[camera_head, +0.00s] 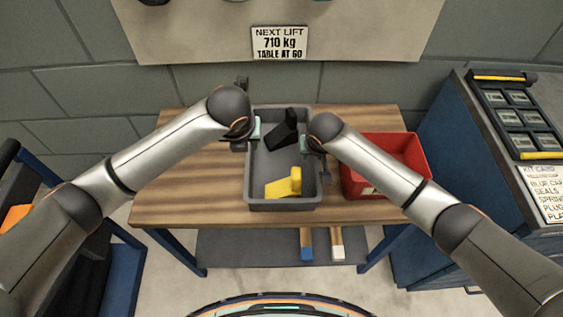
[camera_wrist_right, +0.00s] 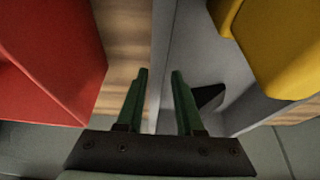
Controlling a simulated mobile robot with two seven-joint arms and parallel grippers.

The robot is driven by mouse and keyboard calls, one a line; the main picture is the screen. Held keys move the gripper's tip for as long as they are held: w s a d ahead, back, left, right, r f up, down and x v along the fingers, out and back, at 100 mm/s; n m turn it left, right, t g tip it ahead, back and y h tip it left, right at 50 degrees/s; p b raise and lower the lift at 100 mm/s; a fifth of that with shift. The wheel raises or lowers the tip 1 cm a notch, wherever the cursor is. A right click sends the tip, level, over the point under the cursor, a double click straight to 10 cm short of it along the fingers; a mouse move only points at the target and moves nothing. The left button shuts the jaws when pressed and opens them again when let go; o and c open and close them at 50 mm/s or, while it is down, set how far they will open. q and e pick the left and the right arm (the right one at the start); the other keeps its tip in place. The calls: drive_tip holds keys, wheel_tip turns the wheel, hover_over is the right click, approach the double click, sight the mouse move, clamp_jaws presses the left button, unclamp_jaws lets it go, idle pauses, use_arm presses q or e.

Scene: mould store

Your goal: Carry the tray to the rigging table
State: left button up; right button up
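The grey tray (camera_head: 283,204) sits on the wooden table top and holds a black part (camera_head: 284,130) and a yellow part (camera_head: 285,186). My left gripper (camera_head: 249,131) is at the tray's left wall, one finger inside it; whether it is clamped is hidden. My right gripper (camera_head: 311,148) is at the right wall, one finger inside. In the right wrist view, the right gripper's green fingers (camera_wrist_right: 159,85) stand apart on either side of the tray wall (camera_wrist_right: 162,45), with a narrow gap beside the wall. The sign (camera_head: 279,43) reads "NEXT LIFT 710 kg TABLE AT 60".
A red bin (camera_head: 384,193) stands close to the tray's right side. A blue cabinet (camera_head: 432,165) with a kit card is at the right. A blue-framed cart (camera_head: 127,262) is at the left. The table's left end is clear.

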drive_tip(key=v, duration=1)
drive_tip(key=shift+s, duration=0.1)
use_arm(q)
drive_tip(key=shift+s+f, duration=0.1)
